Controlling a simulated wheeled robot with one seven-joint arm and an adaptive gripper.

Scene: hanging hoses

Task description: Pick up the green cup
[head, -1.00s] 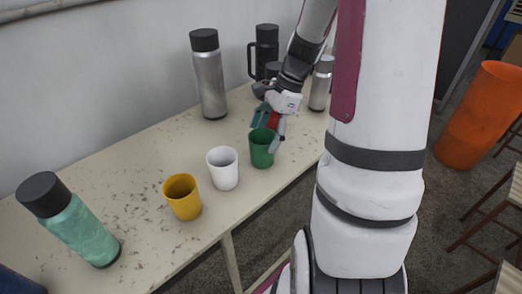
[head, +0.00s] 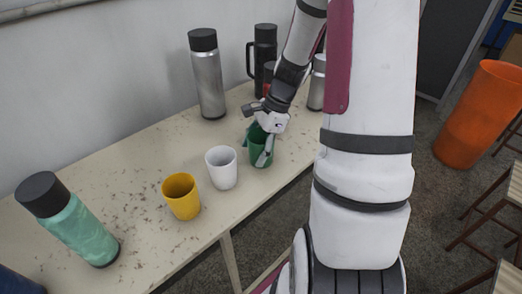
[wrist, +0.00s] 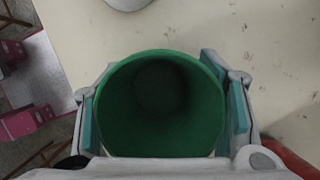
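The green cup (head: 259,152) stands upright on the table, to the right of the white cup. My gripper (head: 259,146) is lowered over it, with a finger on either side of its wall. In the wrist view the cup (wrist: 160,118) opens toward the camera and looks empty inside. The gripper (wrist: 162,112) is spread wide, with its teal finger pads left and right of the cup, very near its sides. A firm grip is not visible.
A white cup (head: 222,168) and a yellow cup (head: 182,197) stand to the left along the table (head: 130,190). A green bottle (head: 80,230) is at the front left. A steel bottle (head: 209,80) and a dark flask (head: 264,55) stand behind. The table's front edge is close.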

